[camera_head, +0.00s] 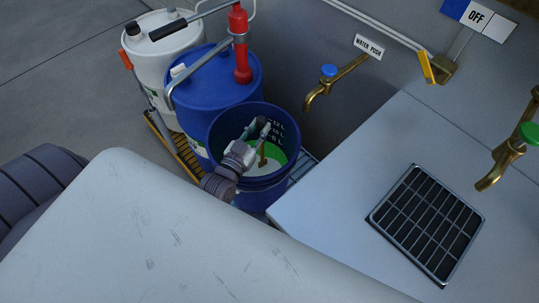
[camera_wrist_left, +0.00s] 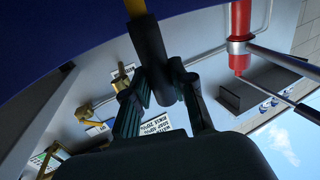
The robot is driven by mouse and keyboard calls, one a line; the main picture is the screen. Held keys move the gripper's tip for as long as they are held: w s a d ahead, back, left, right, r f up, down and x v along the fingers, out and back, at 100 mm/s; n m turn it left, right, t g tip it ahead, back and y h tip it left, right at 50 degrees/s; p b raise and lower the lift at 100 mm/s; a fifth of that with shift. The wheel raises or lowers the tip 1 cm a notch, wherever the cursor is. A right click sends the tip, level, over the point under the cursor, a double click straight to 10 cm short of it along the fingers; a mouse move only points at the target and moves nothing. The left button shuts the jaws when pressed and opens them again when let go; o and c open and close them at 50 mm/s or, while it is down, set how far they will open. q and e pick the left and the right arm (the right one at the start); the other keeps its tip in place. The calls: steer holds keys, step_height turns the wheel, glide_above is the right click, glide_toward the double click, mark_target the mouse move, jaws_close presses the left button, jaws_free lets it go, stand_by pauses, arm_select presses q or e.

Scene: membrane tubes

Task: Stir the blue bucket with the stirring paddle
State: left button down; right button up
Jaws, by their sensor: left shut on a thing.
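The blue bucket (camera_head: 222,128) stands upright beside the grey counter, with green and white inside it. My left gripper (camera_head: 258,131) reaches down over the bucket's mouth. It is shut on the stirring paddle, whose yellow-brown part (camera_head: 262,157) shows inside the bucket below the fingers. In the left wrist view the fingers (camera_wrist_left: 158,82) close on the paddle's dark handle (camera_wrist_left: 148,45), with a yellow shaft (camera_wrist_left: 135,7) beyond. The bucket's dark blue wall (camera_wrist_left: 50,30) fills the top left there. The paddle's lower end is hidden. My right gripper is not in view.
A blue drum (camera_head: 215,75) with a red hand pump (camera_head: 240,45) stands close behind the bucket, beside a white drum (camera_head: 165,45). A brass tap (camera_head: 320,92) sticks out of the wall to the right. The counter has a grated drain (camera_head: 428,220).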

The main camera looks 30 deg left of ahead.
arm_select(q)
steer(key=w+d, duration=0.3)
steer(key=d, duration=0.2)
steer(key=shift+w+d, duration=0.2)
steer(key=shift+w, duration=0.1)
stand_by(0.4)
steer(key=shift+w+a, duration=1)
steer(key=shift+a, duration=0.2)
